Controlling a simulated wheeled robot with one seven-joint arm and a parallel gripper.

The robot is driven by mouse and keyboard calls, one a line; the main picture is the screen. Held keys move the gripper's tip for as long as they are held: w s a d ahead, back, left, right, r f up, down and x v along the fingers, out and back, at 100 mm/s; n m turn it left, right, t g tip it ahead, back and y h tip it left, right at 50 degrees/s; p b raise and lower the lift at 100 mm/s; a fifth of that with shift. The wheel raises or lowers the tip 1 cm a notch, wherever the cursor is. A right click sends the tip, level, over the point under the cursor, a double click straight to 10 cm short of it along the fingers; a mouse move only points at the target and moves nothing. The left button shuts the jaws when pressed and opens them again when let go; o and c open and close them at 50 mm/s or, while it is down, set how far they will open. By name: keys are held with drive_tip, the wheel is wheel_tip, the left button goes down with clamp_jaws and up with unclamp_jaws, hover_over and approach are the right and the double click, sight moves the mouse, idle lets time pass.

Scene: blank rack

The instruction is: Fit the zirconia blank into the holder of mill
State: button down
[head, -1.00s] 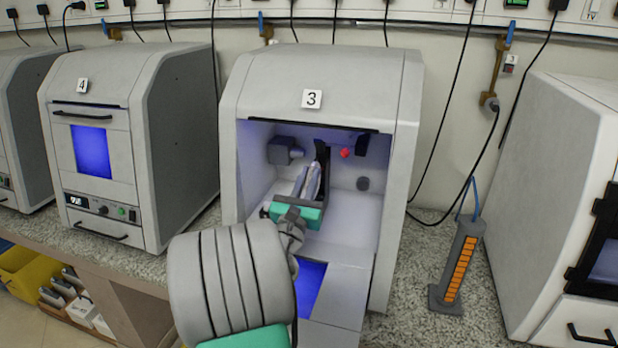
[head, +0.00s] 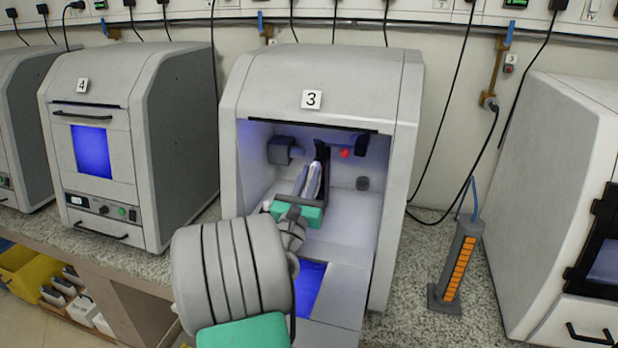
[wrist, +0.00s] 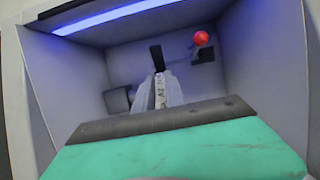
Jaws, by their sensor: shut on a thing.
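The mill marked 3 (head: 395,120) stands open in the middle of the head view. My gripper (head: 313,182) reaches into its chamber. It is shut on the zirconia blank (wrist: 160,93), a pale thin piece with a printed label, seen edge-on between the two fingers in the wrist view. A dark upright holder part (head: 322,152) is just behind the fingers, and it also shows in the wrist view (wrist: 157,58). I cannot tell whether the blank touches the holder. My teal hand covers the lower part of the view.
A red knob (wrist: 201,38) is on the chamber's back wall, right of the holder. A grey block (head: 283,150) sticks out at the left. Mill 4 (head: 95,150) stands left, and an orange-marked stand (head: 460,265) is on the counter right.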

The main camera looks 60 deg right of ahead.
drive_tip(key=shift+w+d+f+p, duration=0.15)
drive_tip(key=shift+d+f+p, duration=0.1)
drive_tip(key=shift+d, duration=0.55)
drive_tip(key=shift+w+d+f+p, duration=0.1)
drive_tip(key=shift+d+f+p, duration=0.1)
drive_tip(key=shift+d, duration=0.6)
drive_tip(key=c, duration=1.3)
unclamp_jaws()
drive_tip(key=r, duration=0.1)
drive_tip(key=r+p, duration=0.1)
drive_tip(key=r, duration=0.1)
drive_tip(key=r+p, duration=0.1)
drive_tip(key=shift+s+a+r, duration=0.15)
drive_tip(key=shift+a+r, duration=0.05)
drive_tip(key=shift+a, duration=0.1)
drive_tip(key=s+a+r+p, duration=0.1)
drive_tip(key=s+a+r, duration=0.1)
drive_tip(key=a+r, duration=0.1)
drive_tip(key=s+a+r+p, duration=0.1)
drive_tip(key=s+a+r, duration=0.1)
drive_tip(key=a, duration=0.3)
drive_tip(key=s+a+r+p, duration=0.1)
drive_tip(key=a+r, duration=0.2)
drive_tip(key=a, duration=0.1)
drive_tip(key=shift+s+r+p, duration=0.3)
drive_tip(key=shift+s+p, duration=0.1)
